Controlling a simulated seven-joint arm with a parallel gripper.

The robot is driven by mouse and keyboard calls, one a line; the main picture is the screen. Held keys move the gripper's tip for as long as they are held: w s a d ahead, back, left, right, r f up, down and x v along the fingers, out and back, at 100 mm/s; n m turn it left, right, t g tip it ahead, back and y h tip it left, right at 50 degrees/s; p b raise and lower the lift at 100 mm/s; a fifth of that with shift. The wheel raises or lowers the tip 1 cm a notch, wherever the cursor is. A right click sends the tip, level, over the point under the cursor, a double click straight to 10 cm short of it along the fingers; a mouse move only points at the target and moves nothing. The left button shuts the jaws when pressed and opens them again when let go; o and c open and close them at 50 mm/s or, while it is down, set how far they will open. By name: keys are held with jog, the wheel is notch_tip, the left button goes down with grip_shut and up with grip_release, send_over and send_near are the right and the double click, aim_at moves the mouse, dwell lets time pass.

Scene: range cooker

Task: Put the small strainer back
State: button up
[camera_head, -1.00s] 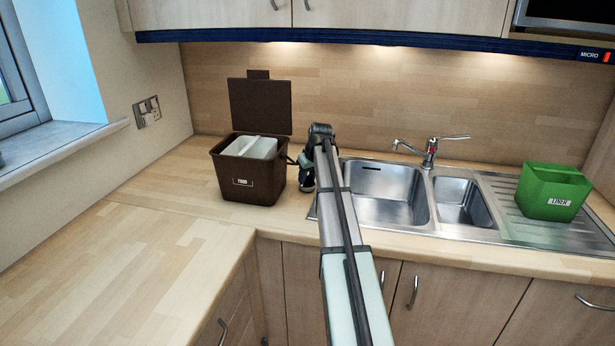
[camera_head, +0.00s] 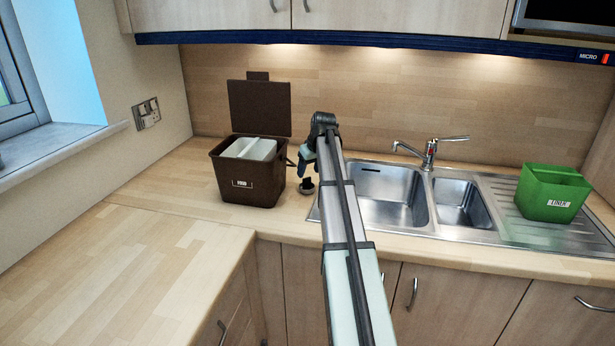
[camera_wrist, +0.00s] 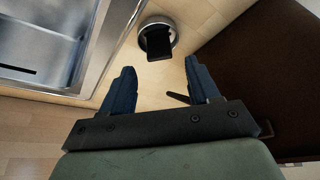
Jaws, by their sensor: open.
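A small round object with a silvery rim and a dark handle or top, which looks like the small strainer (camera_wrist: 152,24), is on the counter between the sink and the brown bin. In the head view the small strainer (camera_head: 306,187) shows just below my gripper (camera_head: 305,160). In the wrist view my gripper (camera_wrist: 159,70) is open, with nothing between its fingers. The strainer lies beyond the fingertips, apart from them. My arm hides part of the counter and sink edge.
The brown bin (camera_head: 250,187), lid raised and pale dividers inside, stands close left of the gripper. The sink (camera_head: 385,205) with its tap (camera_head: 430,153) is on the right. A green caddy (camera_head: 550,192) stands on the drainer. The left counter (camera_head: 130,240) is clear.

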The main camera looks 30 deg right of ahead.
jog(key=v, duration=0.7)
